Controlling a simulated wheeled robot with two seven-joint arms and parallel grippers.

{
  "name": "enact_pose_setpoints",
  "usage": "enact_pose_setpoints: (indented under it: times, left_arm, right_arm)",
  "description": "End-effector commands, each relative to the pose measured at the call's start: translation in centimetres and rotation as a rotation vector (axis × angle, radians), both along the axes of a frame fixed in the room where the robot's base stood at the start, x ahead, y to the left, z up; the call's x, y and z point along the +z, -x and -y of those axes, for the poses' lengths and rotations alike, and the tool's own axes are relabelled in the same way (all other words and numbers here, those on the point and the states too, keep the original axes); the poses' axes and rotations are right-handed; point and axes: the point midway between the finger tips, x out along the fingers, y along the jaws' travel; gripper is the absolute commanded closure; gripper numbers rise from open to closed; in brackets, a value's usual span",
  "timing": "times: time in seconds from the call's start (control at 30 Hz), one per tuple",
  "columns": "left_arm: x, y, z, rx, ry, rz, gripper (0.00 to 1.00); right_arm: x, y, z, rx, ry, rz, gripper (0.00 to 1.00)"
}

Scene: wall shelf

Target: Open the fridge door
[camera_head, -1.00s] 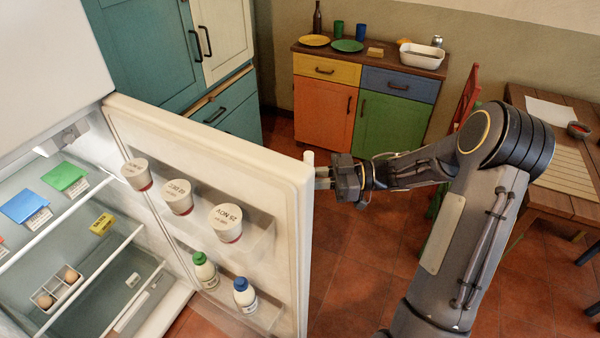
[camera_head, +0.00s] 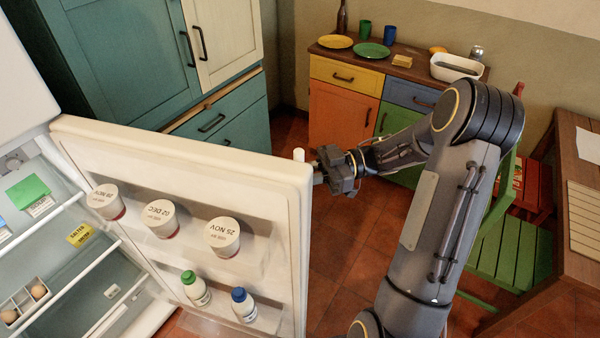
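The white fridge door (camera_head: 200,160) stands wide open, its inner shelves facing me. It holds several white tubs, among them one marked 25 NOV (camera_head: 222,236), and two bottles with green and blue caps. The fridge interior (camera_head: 70,255) shows at the left, with shelves, eggs and a yellow packet. My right gripper (camera_head: 318,172) is at the door's outer edge, by the white handle (camera_head: 299,155). Its fingers are mostly hidden behind the handle and door edge, so I cannot tell whether they are closed on it. My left gripper is out of view.
A teal cabinet (camera_head: 165,60) stands behind the door. A colourful sideboard (camera_head: 343,105) with plates and cups is at the back. A green chair (camera_head: 510,250) and a wooden table (camera_head: 572,150) are at the right. Tiled floor (camera_head: 345,235) is clear between.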

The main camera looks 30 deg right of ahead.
Motion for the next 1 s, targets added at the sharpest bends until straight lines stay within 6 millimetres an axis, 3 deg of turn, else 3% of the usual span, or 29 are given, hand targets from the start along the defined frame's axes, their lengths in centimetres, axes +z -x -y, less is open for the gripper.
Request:
enact_pose_setpoints:
  times: [0.5, 0.53, 0.67, 1.0]
  left_arm:
    - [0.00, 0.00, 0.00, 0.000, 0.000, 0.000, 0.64]
    - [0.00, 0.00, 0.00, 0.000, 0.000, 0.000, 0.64]
    - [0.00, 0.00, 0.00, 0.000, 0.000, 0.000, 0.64]
    - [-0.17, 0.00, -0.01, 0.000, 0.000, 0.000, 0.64]
  right_arm:
    - [-0.07, 0.01, -0.17, 0.009, 0.002, -0.001, 1.00]
    - [-0.07, 0.01, -0.17, 0.009, 0.002, -0.001, 0.79]
    - [-0.05, 0.03, -0.15, 0.008, 0.001, 0.000, 0.62]
    - [-0.14, 0.08, 0.28, 0.006, 0.002, 0.000, 0.61]
